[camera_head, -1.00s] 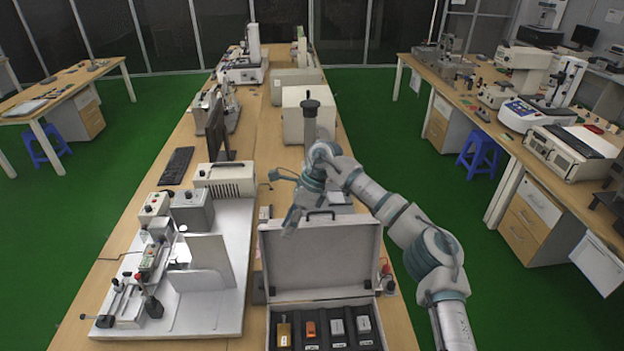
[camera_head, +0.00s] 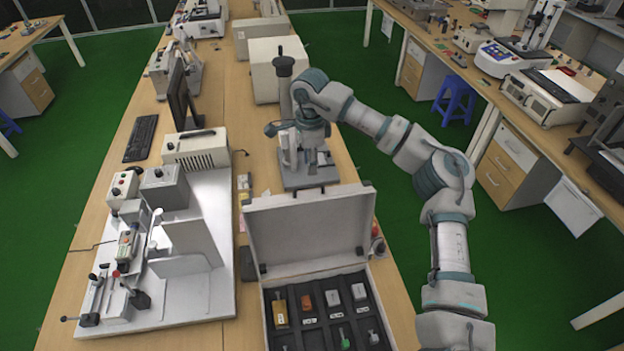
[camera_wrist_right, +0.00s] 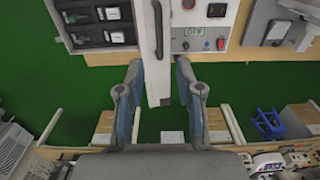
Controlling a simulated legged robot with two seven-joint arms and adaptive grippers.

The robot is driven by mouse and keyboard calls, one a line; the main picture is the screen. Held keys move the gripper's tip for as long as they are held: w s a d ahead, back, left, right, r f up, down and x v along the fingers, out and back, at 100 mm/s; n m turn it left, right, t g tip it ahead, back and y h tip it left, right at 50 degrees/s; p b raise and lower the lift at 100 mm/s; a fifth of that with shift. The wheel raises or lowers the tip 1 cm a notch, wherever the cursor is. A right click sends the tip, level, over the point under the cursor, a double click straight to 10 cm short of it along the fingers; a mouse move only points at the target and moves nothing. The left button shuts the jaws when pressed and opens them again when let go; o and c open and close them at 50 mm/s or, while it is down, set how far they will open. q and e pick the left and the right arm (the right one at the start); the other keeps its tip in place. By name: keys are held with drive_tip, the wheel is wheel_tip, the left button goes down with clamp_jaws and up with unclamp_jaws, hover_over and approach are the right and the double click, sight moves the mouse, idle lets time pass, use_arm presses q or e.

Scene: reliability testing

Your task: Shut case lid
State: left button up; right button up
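The open case (camera_head: 328,315) lies on the table at the bottom middle of the head view. Its grey lid (camera_head: 310,238) stands raised at the back. Several small parts sit in its dark foam. My right gripper (camera_head: 303,150) is above and behind the lid in the head view, its fingertips hard to make out there. In the right wrist view my right gripper (camera_wrist_right: 160,68) is open. The lid (camera_wrist_right: 154,40) shows edge-on between its spread fingers, with a gap on either side; contact cannot be told. My left gripper is not in view.
A bench device (camera_head: 312,178) stands close behind the lid; its panel with a red button (camera_wrist_right: 220,44) shows in the wrist view. A white fixture plate (camera_head: 205,300) with instruments is left of the case. A box-shaped unit (camera_head: 278,68) stands further back.

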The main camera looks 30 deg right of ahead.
sight(312, 186)
drive_tip(key=f, duration=0.3)
drive_tip(key=shift+a+f+p, duration=0.2)
drive_tip(key=shift+f+p, duration=0.1)
drive_tip(key=shift+f, duration=0.05)
drive_tip(key=f, duration=0.1)
drive_tip(key=d+f, duration=0.1)
drive_tip(key=f, duration=0.1)
drive_tip(key=shift+s+f, duration=0.1)
drive_tip(key=shift+f, duration=0.1)
drive_tip(key=shift+d+f, duration=0.35)
drive_tip(key=shift+d, duration=0.05)
drive_tip(key=shift+a, duration=0.45)
drive_tip(key=c, duration=0.7)
drive_tip(key=shift+a+r, duration=0.15)
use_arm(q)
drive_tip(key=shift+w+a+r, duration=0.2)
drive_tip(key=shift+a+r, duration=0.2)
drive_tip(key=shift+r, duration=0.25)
